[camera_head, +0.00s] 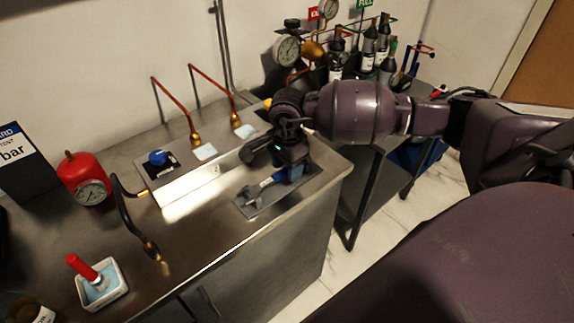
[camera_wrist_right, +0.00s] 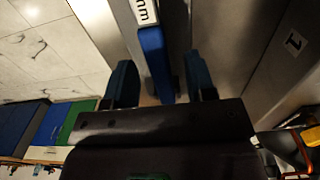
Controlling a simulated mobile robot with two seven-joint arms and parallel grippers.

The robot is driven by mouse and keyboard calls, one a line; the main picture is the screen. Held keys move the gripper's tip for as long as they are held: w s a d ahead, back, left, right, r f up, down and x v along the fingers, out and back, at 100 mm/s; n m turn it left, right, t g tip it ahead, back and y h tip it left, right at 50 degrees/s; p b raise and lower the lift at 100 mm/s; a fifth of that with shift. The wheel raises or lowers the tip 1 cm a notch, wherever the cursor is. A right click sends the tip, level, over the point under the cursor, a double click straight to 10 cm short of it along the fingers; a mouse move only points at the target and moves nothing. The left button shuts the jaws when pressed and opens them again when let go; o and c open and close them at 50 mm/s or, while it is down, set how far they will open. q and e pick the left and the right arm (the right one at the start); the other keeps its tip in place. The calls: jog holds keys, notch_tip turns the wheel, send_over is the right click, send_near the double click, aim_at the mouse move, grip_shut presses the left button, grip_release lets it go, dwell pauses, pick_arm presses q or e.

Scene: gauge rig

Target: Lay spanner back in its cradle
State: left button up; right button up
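The spanner (camera_head: 253,193) shows its silver open jaw over the flat grey cradle plate (camera_head: 272,202) near the right end of the steel bench. Its blue handle is partly hidden under my right gripper (camera_head: 287,172). In the right wrist view the blue handle (camera_wrist_right: 154,60) with a white "mm" label lies between the two fingers of my right gripper (camera_wrist_right: 161,85). The fingers stand apart, with a gap visible on the right side of the handle. I cannot tell whether the spanner rests fully on the plate. My left gripper is not in view.
On the bench are a red gauge canister (camera_head: 86,184), a white tray (camera_head: 118,291) with a red-handled item, a black hose (camera_head: 124,192) and a blue knob (camera_head: 158,157). Copper pipes (camera_head: 178,103) rise behind. A second table (camera_head: 345,160) with bottles and gauges stands beyond.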

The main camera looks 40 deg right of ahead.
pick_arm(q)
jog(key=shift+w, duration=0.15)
pick_arm(e)
jog(key=shift+r, duration=0.1)
notch_tip(320, 180, up, 3)
jog(key=shift+r, duration=0.2)
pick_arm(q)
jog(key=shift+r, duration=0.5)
pick_arm(e)
notch_tip(320, 180, up, 7)
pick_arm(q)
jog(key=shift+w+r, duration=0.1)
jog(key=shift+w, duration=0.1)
